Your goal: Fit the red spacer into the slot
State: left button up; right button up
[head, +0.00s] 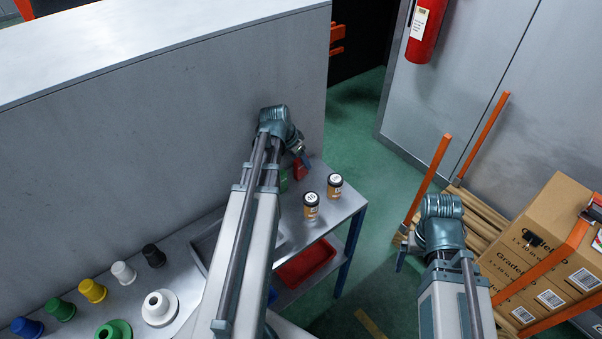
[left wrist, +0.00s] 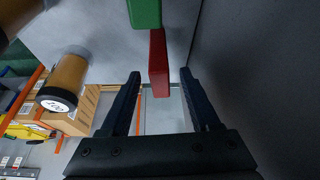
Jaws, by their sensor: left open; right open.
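The red spacer (head: 300,171) is an upright flat block near the back of the metal bench, close to the grey wall. In the left wrist view the red spacer (left wrist: 158,60) stands end to end with a green block (left wrist: 145,13), its near end between my fingertips with gaps on both sides. My left gripper (left wrist: 159,74) is open and empty; in the head view it (head: 303,158) hangs just above the red spacer and partly hides it. My right gripper (head: 402,256) is open, away from the bench over the floor at right. I cannot make out the slot.
Two amber jars with white labels (head: 311,206) (head: 335,186) stand on the bench right of the red spacer. Coloured spindles (head: 92,291) line the bench at left. A red tray (head: 305,263) is on a lower shelf. Cardboard boxes (head: 545,250) stand at right.

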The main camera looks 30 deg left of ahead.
pick_arm(q)
jog(key=shift+w+f, duration=0.25)
jog(key=shift+f, duration=0.35)
pick_arm(e)
jog(key=shift+f, duration=0.55)
pick_arm(q)
jog(key=shift+r, duration=0.1)
grip_shut()
jog(key=shift+d+r, duration=0.1)
pick_arm(e)
jog(key=shift+r, duration=0.1)
